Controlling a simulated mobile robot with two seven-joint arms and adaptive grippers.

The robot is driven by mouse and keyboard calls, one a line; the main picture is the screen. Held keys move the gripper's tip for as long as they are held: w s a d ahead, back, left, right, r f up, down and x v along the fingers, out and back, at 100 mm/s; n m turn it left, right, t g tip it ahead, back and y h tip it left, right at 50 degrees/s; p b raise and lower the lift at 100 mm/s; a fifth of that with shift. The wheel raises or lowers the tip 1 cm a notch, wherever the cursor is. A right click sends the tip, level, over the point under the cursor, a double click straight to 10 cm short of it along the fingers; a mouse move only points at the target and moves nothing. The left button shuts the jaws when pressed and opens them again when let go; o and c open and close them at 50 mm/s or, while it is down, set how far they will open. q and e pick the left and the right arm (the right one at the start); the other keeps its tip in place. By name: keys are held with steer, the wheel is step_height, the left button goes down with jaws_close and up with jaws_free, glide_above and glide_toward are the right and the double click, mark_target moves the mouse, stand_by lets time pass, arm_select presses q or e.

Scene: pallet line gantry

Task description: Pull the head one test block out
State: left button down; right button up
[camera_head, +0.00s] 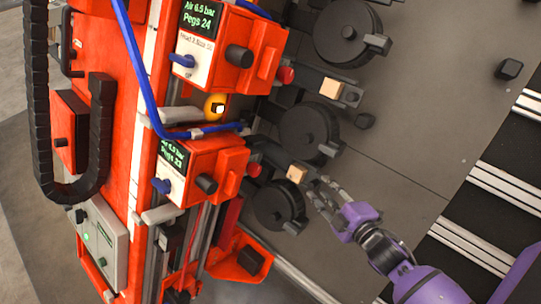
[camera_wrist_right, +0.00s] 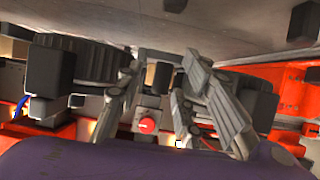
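Two small tan blocks show in the head view, each on a dark arm beside round black discs. The lower tan block (camera_head: 296,174) is by the lower red head unit (camera_head: 205,170), whose screen reads Pegs 23. The upper tan block (camera_head: 331,88) is by the upper red head unit (camera_head: 228,45), whose screen reads Pegs 24. I cannot read clearly which is head one. My right gripper (camera_head: 318,187) is just right of the lower block, fingers apart. In the right wrist view its fingertips (camera_wrist_right: 164,65) are spread with nothing clearly held. My left gripper is out of view.
Black discs (camera_head: 309,131) crowd the lower block above and below. A blue hose (camera_head: 146,85) and a black cable chain (camera_head: 98,140) run along the red frame. A red button (camera_wrist_right: 147,125) shows between the fingers. The grey plate (camera_head: 425,100) at right is mostly clear.

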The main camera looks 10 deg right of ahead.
steer(key=shift+s+f, duration=0.15)
steer(key=shift+f, duration=0.1)
